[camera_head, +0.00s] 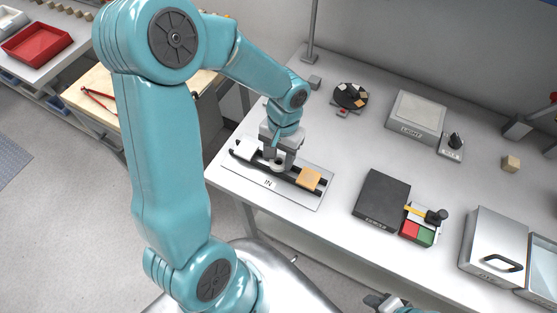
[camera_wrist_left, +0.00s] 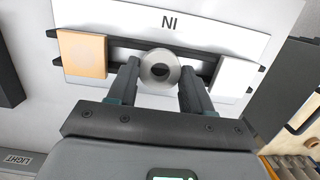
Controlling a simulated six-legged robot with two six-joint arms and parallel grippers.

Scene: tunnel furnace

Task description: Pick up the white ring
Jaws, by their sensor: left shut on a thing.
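The white ring (camera_wrist_left: 160,56) sits between the two fingers of my left gripper (camera_wrist_left: 160,82) in the left wrist view, with its dark hole facing the camera. In the head view the ring (camera_head: 277,167) shows small and pale below my left gripper (camera_head: 279,158), at the middle of the black rails on the IN plate (camera_head: 262,183). My left gripper is shut on the ring. I cannot tell whether the ring still touches the rails. My right gripper (camera_head: 384,301) shows only partly at the bottom edge of the head view; its jaw state is unclear.
A white block (camera_head: 247,148) and a tan block (camera_head: 309,179) lie on the rails on either side of the ring. A black box (camera_head: 383,199), a LIGHT box (camera_head: 416,116) and a red and green button box (camera_head: 417,230) stand further right. Bare tabletop lies between them.

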